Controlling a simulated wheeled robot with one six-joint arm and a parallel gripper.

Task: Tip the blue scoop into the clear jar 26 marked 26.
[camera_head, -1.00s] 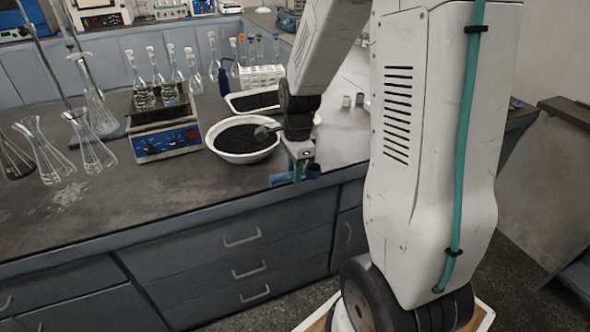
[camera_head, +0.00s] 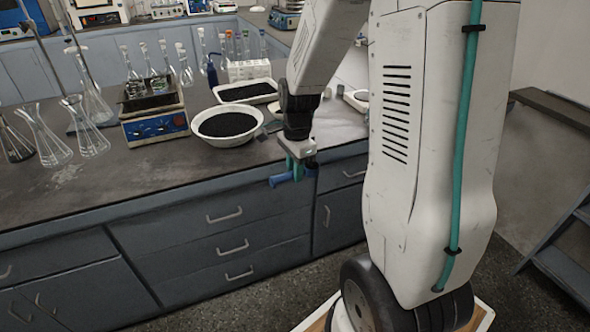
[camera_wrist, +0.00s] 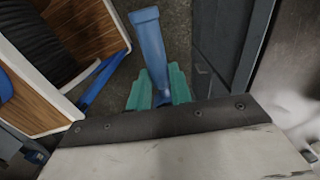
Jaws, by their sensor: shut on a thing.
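My gripper (camera_head: 297,168) is shut on the blue scoop (camera_head: 283,180) in front of the bench edge, with the floor below. In the wrist view the scoop's blue handle (camera_wrist: 150,45) sticks out from between the green fingertips (camera_wrist: 160,88). The scoop's bowl is not clearly visible, so I cannot tell what it holds. No jar with a readable 26 shows in either view.
A white bowl of black granules (camera_head: 227,139) and a white tray of dark material (camera_head: 246,100) stand on the bench. The bench front (camera_head: 225,218) has drawers.

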